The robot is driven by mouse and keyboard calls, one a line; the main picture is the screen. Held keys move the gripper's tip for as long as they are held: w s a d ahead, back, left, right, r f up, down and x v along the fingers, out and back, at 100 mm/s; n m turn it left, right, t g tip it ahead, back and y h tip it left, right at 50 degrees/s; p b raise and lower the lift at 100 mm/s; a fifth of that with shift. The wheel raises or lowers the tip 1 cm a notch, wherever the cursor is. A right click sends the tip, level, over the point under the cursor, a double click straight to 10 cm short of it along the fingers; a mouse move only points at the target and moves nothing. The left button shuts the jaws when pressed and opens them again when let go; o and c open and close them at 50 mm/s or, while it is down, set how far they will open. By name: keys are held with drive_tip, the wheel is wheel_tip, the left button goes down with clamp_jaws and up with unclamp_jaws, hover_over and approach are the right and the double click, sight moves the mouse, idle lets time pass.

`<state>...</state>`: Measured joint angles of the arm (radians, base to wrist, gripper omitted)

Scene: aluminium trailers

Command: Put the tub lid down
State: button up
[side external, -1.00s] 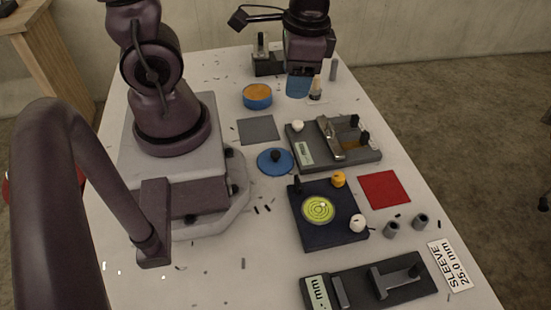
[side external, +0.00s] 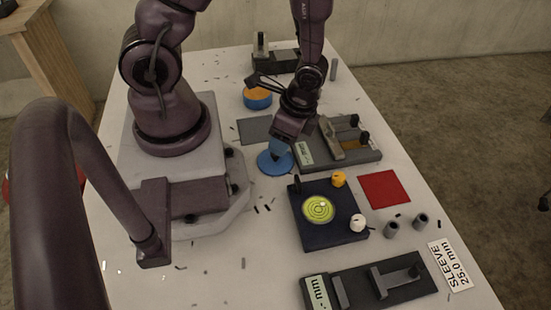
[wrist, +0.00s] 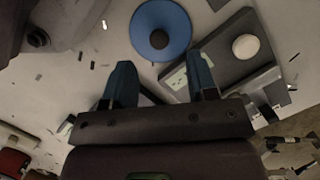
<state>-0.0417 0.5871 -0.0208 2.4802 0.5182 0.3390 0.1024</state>
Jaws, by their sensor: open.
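The tub lid is a blue disc (side external: 270,166) with a black knob, lying flat on the table. My gripper (side external: 279,150) is close to the lid and hides part of it in the side view. In the wrist view the blue lid (wrist: 145,22) and its black knob (wrist: 159,39) lie beyond the fingertips. The two blue fingers of my gripper (wrist: 162,72) stand apart with nothing between them. The blue tub (side external: 257,102) with orange contents stands farther back on the table.
A grey square mat (side external: 253,130) lies behind the lid. A red mat (side external: 384,189) lies farther right.

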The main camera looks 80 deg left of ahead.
drive_tip(key=shift+x, duration=2.75)
drive_tip(key=shift+s, duration=0.1)
drive_tip(key=shift+r, duration=0.1)
clamp_jaws()
wheel_tip(320, 180, up, 9)
drive_tip(key=shift+r, duration=0.1)
drive_tip(key=w+d+r+n, duration=0.1)
drive_tip(key=w+r+n, duration=0.2)
drive_tip(key=w, duration=0.5)
drive_tip(key=w+d+r+n+h, duration=0.1)
drive_tip(key=w+d+r+n, duration=0.1)
drive_tip(key=w+r, duration=0.3)
drive_tip(key=w+n, duration=0.1)
drive_tip(key=w, duration=0.2)
drive_tip(key=shift+w+d+r+n+g+h, duration=0.3)
drive_tip(key=shift+w+d+r+n+g, duration=0.05)
drive_tip(key=shift+w+r+n+g, duration=0.05)
